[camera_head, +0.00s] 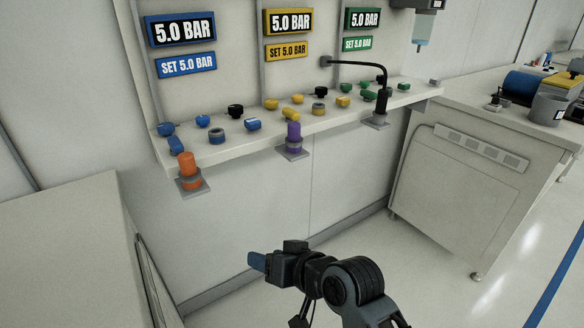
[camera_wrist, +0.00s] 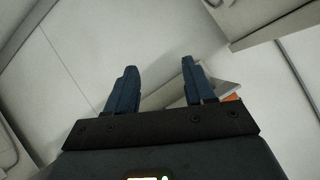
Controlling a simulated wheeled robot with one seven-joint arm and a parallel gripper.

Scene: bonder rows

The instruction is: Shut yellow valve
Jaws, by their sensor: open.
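Several yellow knobs sit on the white shelf along the wall, among them one at the left of the group (camera_head: 271,104), one behind it (camera_head: 297,98) and one nearer the shelf front (camera_head: 291,113). A yellow pressure display (camera_head: 290,21) reading 5.0 BAR hangs above them, with a yellow SET 5.0 BAR plate (camera_head: 287,51) below it. I cannot tell which knob is the valve or how it is turned. My gripper (camera_head: 257,262) is below the shelf and well apart from the knobs. The wrist view shows its two blue fingers (camera_wrist: 158,66) spread and empty.
The white shelf (camera_head: 222,153) also bears blue, black and green knobs. An orange cylinder (camera_head: 188,165), a purple cylinder (camera_head: 293,135) and a black bent-arm fixture (camera_head: 381,103) stand on brackets at its front. A white cabinet (camera_head: 459,160) is at right; floor before it is clear.

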